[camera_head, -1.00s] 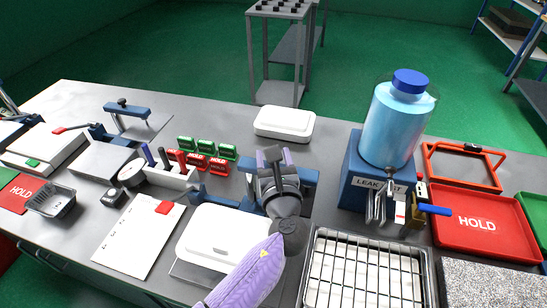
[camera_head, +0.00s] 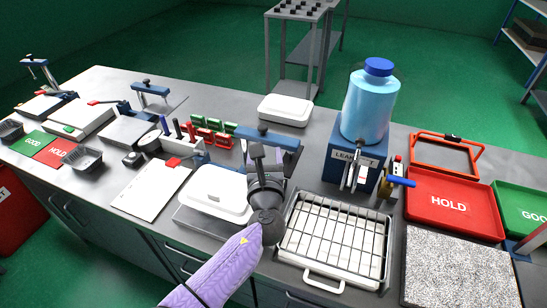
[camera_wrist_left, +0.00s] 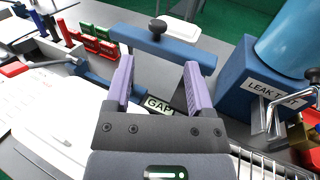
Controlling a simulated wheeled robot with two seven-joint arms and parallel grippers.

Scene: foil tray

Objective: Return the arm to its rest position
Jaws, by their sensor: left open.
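My left gripper (camera_head: 264,151) is raised above the bench in front of a blue gauge bridge (camera_head: 268,138), between a white lidded tray and a wire rack. In the left wrist view its two purple fingers (camera_wrist_left: 158,84) stand wide apart with nothing between them. The blue bridge (camera_wrist_left: 165,45) with a black knob shows beyond the fingertips, and a "GAP" label (camera_wrist_left: 159,104) lies below between them. My right gripper is in neither view.
A white lidded tray (camera_head: 218,190) sits left of my arm. A wire rack (camera_head: 335,240) stands to its right. Behind are a blue leak-test bottle (camera_head: 370,107) and a red HOLD tray (camera_head: 453,203). Another white tray (camera_head: 286,109) sits at the back.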

